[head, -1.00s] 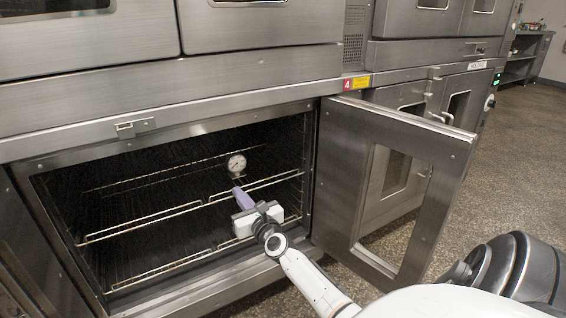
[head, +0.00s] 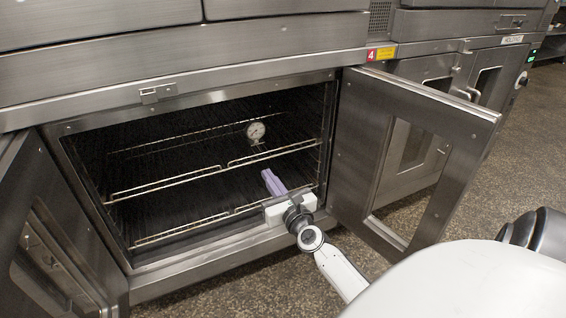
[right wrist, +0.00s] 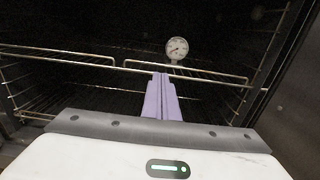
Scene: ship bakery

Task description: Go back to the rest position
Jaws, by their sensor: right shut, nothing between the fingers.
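My right gripper (head: 271,181) has purple fingers and is at the front opening of the open oven (head: 200,170), below and in front of the round dial thermometer (head: 256,131). Its fingers are shut with nothing between them. In the right wrist view the shut fingers (right wrist: 162,98) point into the oven, and the thermometer (right wrist: 177,48) stands apart from them, further in on the wire rack (right wrist: 90,62). My left gripper is not in view.
The right oven door (head: 360,150) stands open close to the right of my arm. The left oven door (head: 65,235) also stands open. Open speckled floor (head: 230,295) lies in front of the oven. More ovens (head: 480,75) stand at the right.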

